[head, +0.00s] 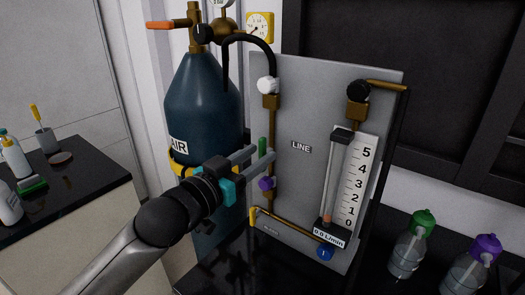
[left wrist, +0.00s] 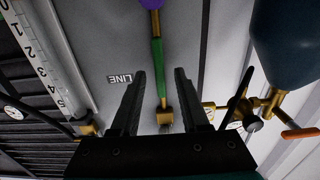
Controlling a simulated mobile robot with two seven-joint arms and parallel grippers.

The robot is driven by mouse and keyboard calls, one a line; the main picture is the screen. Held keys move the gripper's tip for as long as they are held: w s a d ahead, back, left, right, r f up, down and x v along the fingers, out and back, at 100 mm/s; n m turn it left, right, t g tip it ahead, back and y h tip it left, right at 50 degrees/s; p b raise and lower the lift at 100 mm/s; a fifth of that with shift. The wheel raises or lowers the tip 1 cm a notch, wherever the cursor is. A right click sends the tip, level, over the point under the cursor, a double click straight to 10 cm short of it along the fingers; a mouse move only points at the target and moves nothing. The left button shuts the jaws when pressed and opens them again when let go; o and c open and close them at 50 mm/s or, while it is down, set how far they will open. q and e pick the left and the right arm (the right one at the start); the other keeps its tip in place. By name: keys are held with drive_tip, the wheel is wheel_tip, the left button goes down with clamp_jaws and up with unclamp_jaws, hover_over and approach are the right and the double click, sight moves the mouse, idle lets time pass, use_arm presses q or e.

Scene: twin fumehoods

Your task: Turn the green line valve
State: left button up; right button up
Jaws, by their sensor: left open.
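The green line valve handle (head: 263,146) is a narrow upright bar on the brass line at the left of the grey panel marked LINE. Contact cannot be told. My right gripper is out of view.
A blue AIR cylinder (head: 190,105) stands left of the panel (head: 305,110). A flow meter (head: 340,180) with a scale is on the panel's right. Bottles with green (head: 423,220) and purple (head: 486,247) caps stand at the right. A side counter (head: 85,185) holds bottles.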

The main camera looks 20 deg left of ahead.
use_arm(q)
drive_tip(key=shift+x, duration=1.15)
clamp_jaws()
